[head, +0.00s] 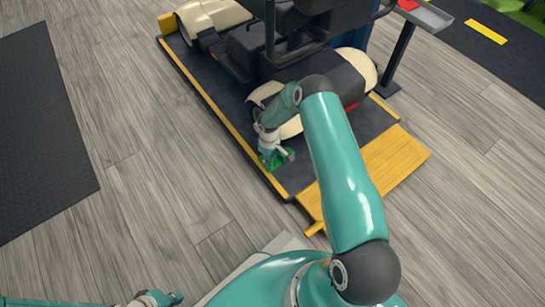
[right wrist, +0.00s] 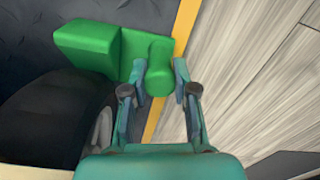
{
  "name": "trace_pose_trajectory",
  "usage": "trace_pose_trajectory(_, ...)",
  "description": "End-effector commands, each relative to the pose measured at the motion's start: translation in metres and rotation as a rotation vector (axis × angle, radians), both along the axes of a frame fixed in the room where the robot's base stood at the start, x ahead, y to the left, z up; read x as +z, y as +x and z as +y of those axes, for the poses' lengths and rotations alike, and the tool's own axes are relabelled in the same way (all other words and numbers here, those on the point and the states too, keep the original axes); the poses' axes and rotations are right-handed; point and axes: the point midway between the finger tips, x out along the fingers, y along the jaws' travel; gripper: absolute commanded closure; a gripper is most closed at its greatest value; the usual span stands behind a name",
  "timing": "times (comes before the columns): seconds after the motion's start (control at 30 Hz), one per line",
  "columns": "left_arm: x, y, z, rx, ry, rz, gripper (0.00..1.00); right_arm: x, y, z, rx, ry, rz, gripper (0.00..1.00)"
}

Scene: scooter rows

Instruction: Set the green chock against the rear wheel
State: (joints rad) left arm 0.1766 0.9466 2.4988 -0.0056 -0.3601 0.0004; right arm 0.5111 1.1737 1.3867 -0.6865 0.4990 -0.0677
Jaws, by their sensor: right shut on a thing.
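The green chock (head: 275,161) is on or just above the scooter's dark platform, near the yellow edge stripe. In the right wrist view the chock (right wrist: 88,47) shows a wedge block and a rounded grip. My right gripper (head: 277,154) is shut on that grip, between its two fingers (right wrist: 159,88). The black wheel (right wrist: 62,118) lies close beside the chock at the lower left of the wrist view; I cannot tell whether they touch. In the head view my arm and the cream fender largely hide this wheel. My left gripper (head: 172,299) is low at the left, its fingers too small to read.
The scooter (head: 315,72) stands on the dark platform (head: 212,78) with yellow edges. A yellow ramp (head: 385,165) is at the platform's right end. A post with a grey tray (head: 428,16) stands behind. A dark mat (head: 40,130) lies left; wood floor between is clear.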

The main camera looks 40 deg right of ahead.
Motion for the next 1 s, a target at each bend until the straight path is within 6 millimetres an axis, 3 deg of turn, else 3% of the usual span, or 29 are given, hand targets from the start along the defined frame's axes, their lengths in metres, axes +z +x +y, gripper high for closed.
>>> trace_pose_trajectory(0.4, -0.0027, 0.0000, 0.0000, 0.000, 0.000, 0.000, 1.00, 0.0003, 0.0006, 0.0003, 0.000, 0.000, 0.000, 1.00)
trace_pose_trajectory(0.43, -0.0027, 0.0000, 0.0000, 0.000, 0.000, 0.000, 1.00, 0.0003, 0.0005, 0.0003, 0.000, 0.000, 0.000, 0.68)
trace_pose_trajectory(0.6, -0.0028, 0.0000, 0.0000, 0.000, 0.000, 0.000, 1.00, 0.0002, 0.0004, 0.0003, 0.000, 0.000, 0.000, 0.43)
trace_pose_trajectory(1.0, -0.0022, 0.0000, 0.0000, 0.000, 0.000, 0.000, 1.00, 0.0060, 0.0002, 0.0003, 0.000, 0.000, 0.000, 0.43)
